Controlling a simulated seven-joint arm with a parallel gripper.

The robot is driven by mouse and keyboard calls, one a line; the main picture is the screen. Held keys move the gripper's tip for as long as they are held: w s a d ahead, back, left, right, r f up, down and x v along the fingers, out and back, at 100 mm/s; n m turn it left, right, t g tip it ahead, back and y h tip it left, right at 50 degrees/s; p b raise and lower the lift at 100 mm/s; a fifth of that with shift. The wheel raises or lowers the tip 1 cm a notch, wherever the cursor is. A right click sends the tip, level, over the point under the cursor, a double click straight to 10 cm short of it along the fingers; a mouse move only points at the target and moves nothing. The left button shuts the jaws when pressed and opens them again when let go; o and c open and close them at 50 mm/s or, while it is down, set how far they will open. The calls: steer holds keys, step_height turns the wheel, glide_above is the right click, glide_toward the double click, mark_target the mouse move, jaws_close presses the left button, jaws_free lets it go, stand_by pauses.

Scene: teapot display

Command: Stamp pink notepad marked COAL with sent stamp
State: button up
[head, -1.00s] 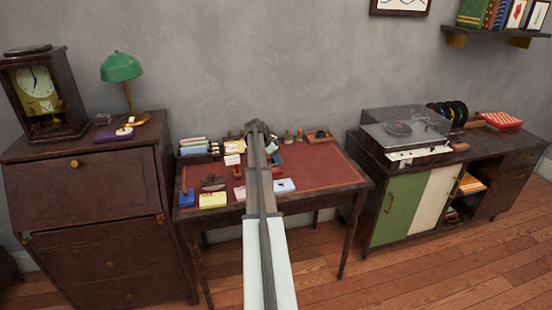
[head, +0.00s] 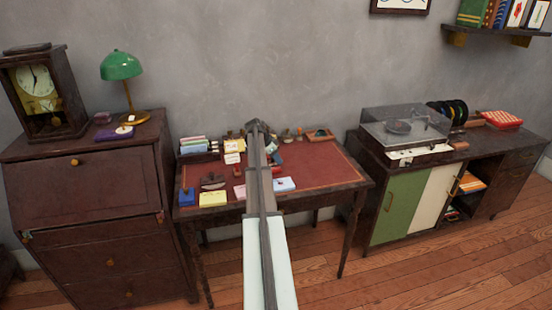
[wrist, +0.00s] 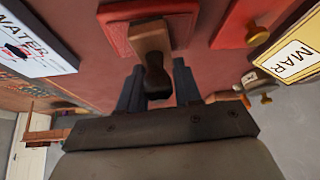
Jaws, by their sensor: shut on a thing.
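My gripper (wrist: 158,85) points at the desk in the wrist view, its two dark fingers on either side of a stamp's dark handle. The stamp (wrist: 151,38) has a wooden block, and its lettering is not visible. A red-pink flat pad (wrist: 115,30) lies behind the block, and I cannot tell whether the two touch. No COAL marking shows on it. In the head view a pink notepad (head: 239,191) lies at the desk's front, partly behind my arm. My gripper is hidden there.
The desk (head: 325,168) also bears a yellow notepad (head: 213,199), a pale notepad (head: 284,184) and a dark stamp (head: 212,181).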

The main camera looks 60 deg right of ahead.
steer(key=shift+r, duration=0.1)
steer(key=shift+r, duration=3.4)
steer(key=w+a, duration=0.2)
steer(key=w, duration=0.1)
steer(key=shift+w+a, duration=0.1)
steer(key=shift+a, duration=0.05)
steer(key=s+a, duration=0.3)
steer(key=a, duration=1.4)
steer(key=shift+s+a+f, duration=0.2)
steer(key=shift+a, duration=0.15)
steer(key=shift+f, duration=2.85)
